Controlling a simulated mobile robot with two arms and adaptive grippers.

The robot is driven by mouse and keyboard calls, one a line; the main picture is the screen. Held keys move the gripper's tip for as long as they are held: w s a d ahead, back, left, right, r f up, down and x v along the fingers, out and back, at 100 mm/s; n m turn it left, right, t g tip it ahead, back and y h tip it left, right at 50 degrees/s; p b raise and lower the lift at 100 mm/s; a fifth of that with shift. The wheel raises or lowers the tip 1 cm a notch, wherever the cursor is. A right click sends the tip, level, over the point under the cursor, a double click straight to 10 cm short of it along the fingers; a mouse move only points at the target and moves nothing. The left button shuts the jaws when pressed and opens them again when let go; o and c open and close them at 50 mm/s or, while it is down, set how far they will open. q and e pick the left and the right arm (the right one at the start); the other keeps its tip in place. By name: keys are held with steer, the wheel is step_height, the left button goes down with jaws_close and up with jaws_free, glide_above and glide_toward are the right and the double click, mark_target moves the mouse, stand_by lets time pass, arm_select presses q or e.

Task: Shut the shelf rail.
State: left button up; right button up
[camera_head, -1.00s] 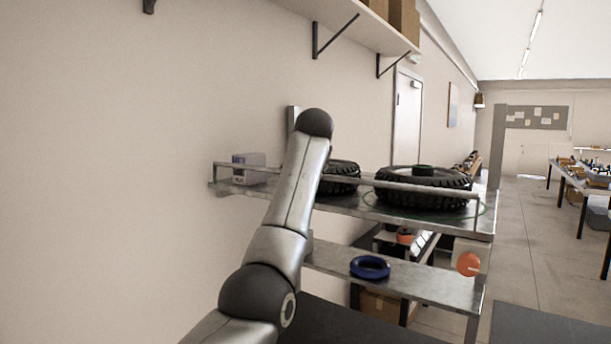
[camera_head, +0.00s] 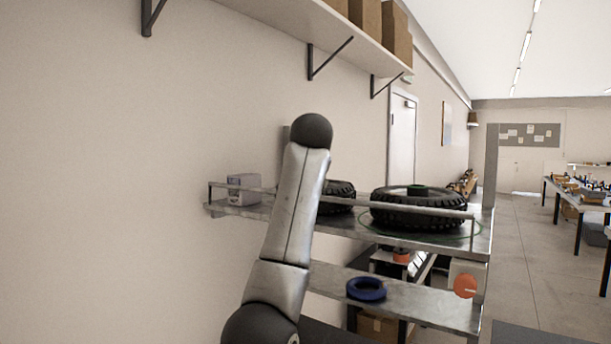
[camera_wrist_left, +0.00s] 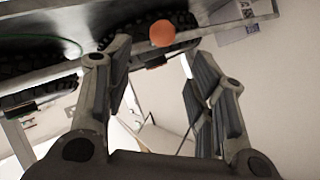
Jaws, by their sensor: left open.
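The shelf rail (camera_head: 400,205) is a thin pale bar along the front of the upper metal shelf (camera_head: 350,226). In the head view it runs from a short post at the left end, passes behind my arm and ends near the right upright. I cannot tell whether its right end is fastened. My left arm rises in front of the shelf and hides part of the rail; its gripper does not show there. In the left wrist view my left gripper (camera_wrist_left: 156,55) is open with nothing between its fingers, below an orange ball-like knob (camera_wrist_left: 162,33). My right gripper is not in view.
Two black tyres (camera_head: 418,208) and a small grey box (camera_head: 244,189) stand on the upper shelf. A blue ring (camera_head: 366,289) lies on the lower shelf, near an orange round part (camera_head: 465,286). A wall shelf (camera_head: 300,30) hangs above. Open floor (camera_head: 535,265) lies to the right.

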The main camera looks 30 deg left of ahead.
arm_select(q)
steer(key=v, duration=0.5)
steer(key=shift+s+d+r, duration=0.1)
steer(key=shift+s+r, duration=0.05)
steer(key=shift+s, duration=0.05)
